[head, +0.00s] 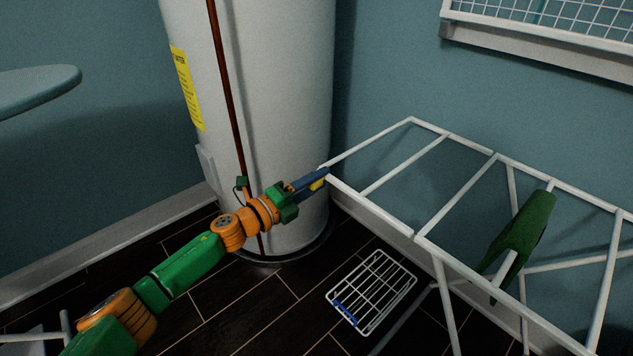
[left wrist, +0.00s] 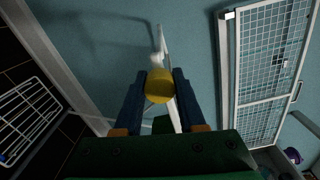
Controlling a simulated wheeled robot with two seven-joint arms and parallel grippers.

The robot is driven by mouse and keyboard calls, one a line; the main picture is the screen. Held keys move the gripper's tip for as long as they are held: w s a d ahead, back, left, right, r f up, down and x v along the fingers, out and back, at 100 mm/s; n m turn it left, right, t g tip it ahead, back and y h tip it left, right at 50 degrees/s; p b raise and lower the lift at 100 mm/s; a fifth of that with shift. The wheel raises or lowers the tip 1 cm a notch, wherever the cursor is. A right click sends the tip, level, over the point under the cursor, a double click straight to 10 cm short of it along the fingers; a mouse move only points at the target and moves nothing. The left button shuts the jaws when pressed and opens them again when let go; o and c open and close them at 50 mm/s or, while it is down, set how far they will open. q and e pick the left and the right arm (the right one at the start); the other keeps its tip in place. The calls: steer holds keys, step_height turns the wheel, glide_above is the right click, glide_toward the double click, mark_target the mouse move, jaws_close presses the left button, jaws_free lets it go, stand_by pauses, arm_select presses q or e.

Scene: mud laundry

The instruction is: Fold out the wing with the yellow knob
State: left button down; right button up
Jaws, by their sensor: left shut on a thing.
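The white drying rack (head: 462,206) stands along the right wall in the head view. Its wing (head: 377,151) reaches out level to the left, toward the water heater. The yellow knob (head: 318,184) is at the wing's near left corner. My left gripper (head: 322,175) is there, its blue fingers shut on the knob. In the left wrist view the yellow knob (left wrist: 159,86) sits between both fingers, with a white bar of the wing (left wrist: 163,45) beyond it. My right gripper does not show.
The white water heater (head: 270,100) stands just behind my left gripper. A green cloth (head: 524,236) hangs on the rack. A small wire rack (head: 371,291) lies on the dark floor. A wall-mounted mesh frame (head: 560,30) is at upper right. A pale blue board (head: 38,88) juts in at left.

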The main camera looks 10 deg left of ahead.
arm_select(q)
steer(key=shift+r, duration=0.15)
steer(key=c, duration=0.5)
jaws_free()
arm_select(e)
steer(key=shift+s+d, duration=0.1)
arm_select(q)
steer(key=shift+s+a, duration=0.25)
steer(key=shift+s, duration=0.1)
steer(key=p+v, duration=0.1)
steer(key=v, duration=0.5)
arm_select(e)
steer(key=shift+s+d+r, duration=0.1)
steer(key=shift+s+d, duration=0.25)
arm_select(q)
steer(key=shift+s, duration=0.1)
